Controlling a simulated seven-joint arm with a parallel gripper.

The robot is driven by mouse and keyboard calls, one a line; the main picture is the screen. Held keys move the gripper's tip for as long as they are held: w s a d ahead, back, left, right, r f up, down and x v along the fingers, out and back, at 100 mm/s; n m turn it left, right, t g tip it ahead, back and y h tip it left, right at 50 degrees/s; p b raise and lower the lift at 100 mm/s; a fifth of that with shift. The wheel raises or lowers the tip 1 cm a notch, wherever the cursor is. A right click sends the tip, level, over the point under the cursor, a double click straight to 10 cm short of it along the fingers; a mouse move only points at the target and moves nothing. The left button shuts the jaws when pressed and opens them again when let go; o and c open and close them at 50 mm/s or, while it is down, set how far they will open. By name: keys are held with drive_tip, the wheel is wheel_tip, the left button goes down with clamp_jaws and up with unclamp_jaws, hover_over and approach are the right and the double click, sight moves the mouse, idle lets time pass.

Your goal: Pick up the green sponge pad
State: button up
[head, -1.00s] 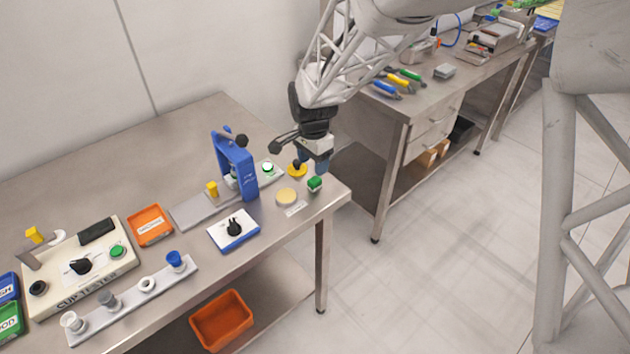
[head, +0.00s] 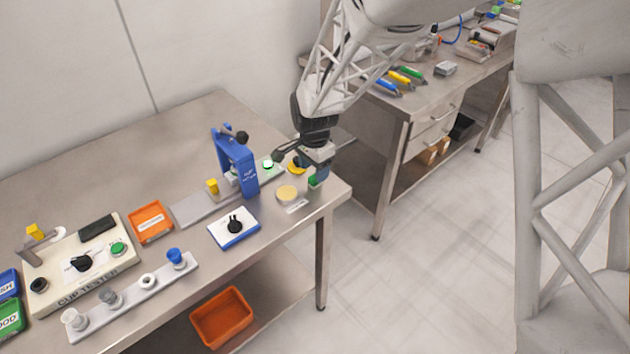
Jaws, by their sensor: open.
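The green sponge pad (head: 313,182) is a small green block near the right corner of the steel table (head: 110,165). It is partly hidden behind my gripper's fingers.
Left of the pad are a tan disc (head: 288,193) and a yellow part (head: 297,166). A blue press (head: 234,162) stands farther left, with a white-topped switch box (head: 234,228) in front. An orange tray (head: 151,221) lies beyond. The table's right edge is close.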

drive_tip(key=shift+w+d+f, duration=0.1)
drive_tip(key=shift+d+f, duration=0.05)
drive_tip(key=shift+f, duration=2.05)
drive_tip(key=c, duration=1)
drive_tip(key=shift+r, duration=0.2)
drive_tip(key=shift+r, duration=0.5)
wheel_tip(320, 180, up, 2)
drive_tip(key=shift+r, duration=0.1)
drive_tip(key=s+d, duration=0.2)
drive_tip(key=s, duration=0.3)
drive_tip(key=s+d+r, duration=0.1)
drive_tip(key=s, duration=0.4)
drive_tip(key=s+d, duration=0.2)
drive_tip(key=s, duration=0.3)
drive_tip(key=shift+d+r, duration=0.2)
drive_tip(key=shift+d, duration=0.1)
